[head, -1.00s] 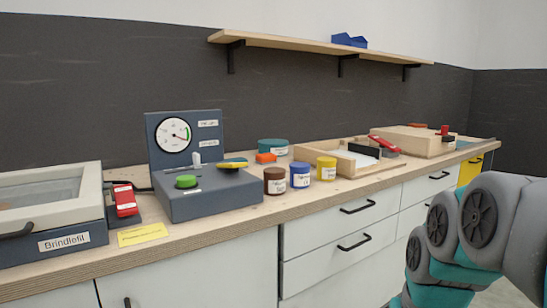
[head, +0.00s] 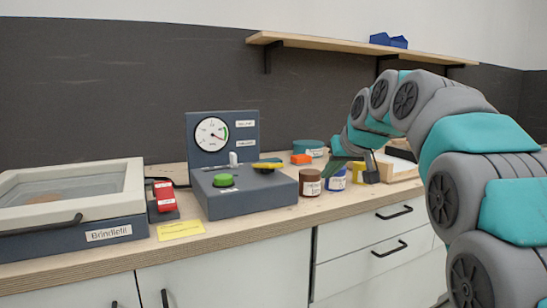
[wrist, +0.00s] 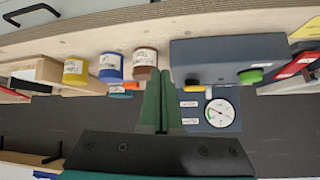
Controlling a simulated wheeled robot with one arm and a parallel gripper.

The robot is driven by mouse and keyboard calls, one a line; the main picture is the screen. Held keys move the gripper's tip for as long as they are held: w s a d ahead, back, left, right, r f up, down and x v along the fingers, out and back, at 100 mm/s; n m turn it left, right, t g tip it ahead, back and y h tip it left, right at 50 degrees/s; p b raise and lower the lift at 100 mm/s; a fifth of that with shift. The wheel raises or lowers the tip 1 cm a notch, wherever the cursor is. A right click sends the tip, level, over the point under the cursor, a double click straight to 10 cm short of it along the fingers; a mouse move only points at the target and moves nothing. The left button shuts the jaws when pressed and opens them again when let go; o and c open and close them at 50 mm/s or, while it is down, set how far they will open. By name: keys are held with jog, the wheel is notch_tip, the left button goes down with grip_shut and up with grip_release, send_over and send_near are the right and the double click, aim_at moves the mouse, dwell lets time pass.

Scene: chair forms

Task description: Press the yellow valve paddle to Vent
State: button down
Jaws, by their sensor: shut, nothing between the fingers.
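The yellow valve paddle (head: 268,164) lies on the right part of the top of a blue-grey console (head: 245,198). In the wrist view, which is upside down, a small yellow piece of it (wrist: 193,83) shows beside my fingers. My gripper (wrist: 162,76) has its two dark green fingers shut together and empty. In the head view it is above the jars, right of the console and apart from the paddle. Two white labels (head: 246,124) are on the console's upright panel, too small to read.
A gauge (head: 211,134), green knob (head: 223,180) and white switch (head: 233,158) are on the console. A brown jar (head: 310,183) and blue jar (head: 336,181) stand close to its right. A red-topped device (head: 164,195) is left. A shelf (head: 350,42) hangs above.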

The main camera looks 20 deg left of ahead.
jog(key=w+a+r+n+t+y, duration=0.1)
jog(key=w+a+r+n+y, duration=0.1)
jog(key=a+r, duration=0.6)
jog(key=a+n+y, duration=0.1)
jog(key=a, duration=0.2)
jog(key=shift+a+r+y, duration=0.15)
jog(key=shift+r+y, duration=0.15)
jog(key=shift+r, duration=0.05)
jog(key=shift+f, duration=0.1)
